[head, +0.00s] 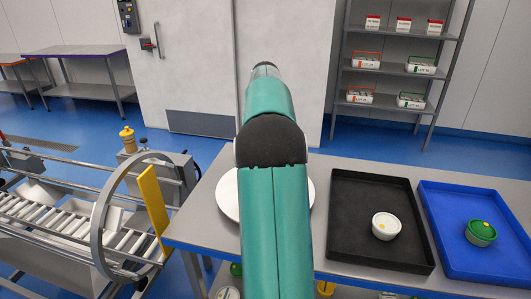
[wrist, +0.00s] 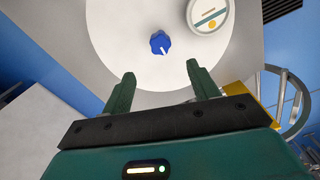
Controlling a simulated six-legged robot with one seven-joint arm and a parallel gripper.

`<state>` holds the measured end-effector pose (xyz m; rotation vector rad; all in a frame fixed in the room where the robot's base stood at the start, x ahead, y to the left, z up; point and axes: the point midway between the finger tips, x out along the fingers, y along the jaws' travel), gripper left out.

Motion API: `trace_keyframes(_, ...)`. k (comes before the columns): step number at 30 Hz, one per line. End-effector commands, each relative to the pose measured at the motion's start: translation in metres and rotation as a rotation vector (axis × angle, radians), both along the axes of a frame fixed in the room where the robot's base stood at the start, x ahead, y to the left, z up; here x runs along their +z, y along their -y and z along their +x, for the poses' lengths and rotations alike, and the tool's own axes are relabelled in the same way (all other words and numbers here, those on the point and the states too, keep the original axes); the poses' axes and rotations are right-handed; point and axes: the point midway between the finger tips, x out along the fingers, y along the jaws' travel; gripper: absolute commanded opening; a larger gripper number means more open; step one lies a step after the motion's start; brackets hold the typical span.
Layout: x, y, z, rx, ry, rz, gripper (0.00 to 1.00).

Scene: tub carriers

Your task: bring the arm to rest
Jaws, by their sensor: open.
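My arm (head: 276,220) reaches forward over the metal table in the head view and hides my gripper there. In the wrist view my gripper (wrist: 160,69) is open, with nothing between its two green fingers. Beyond the fingertips is a large white round disc (wrist: 125,40) with a small blue knob (wrist: 160,43) at its middle. A white tub (wrist: 208,14) with a striped, orange-dotted lid is near the disc's edge, apart from the fingers. In the head view the disc (head: 228,195) shows only at either side of my arm.
On the table's right, a black tray (head: 365,205) holds a white tub (head: 386,226) and a blue tray (head: 453,203) holds a green tub (head: 481,233). A roller conveyor (head: 60,222) with a grey ring (head: 102,225) and yellow plate (head: 153,205) stands left. Shelves (head: 395,68) stand behind.

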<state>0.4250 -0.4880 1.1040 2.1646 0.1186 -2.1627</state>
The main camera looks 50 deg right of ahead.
Motion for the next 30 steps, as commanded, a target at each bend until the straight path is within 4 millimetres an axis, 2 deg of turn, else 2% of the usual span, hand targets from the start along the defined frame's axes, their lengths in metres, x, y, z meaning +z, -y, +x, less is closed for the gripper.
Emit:
trace_keyframes(4,0.006,0.000,0.000,0.000,-0.001,0.001,0.60)
trace_keyframes(22,0.008,-0.005,0.002,0.001,0.002,-0.002,0.60)
trace_keyframes(26,0.022,-0.034,0.012,-0.003,0.024,-0.016,0.60)
trace_keyframes(29,0.039,-0.077,0.021,-0.012,0.055,-0.033,0.60)
trace_keyframes(30,0.047,-0.097,0.024,-0.017,0.072,-0.041,0.60)
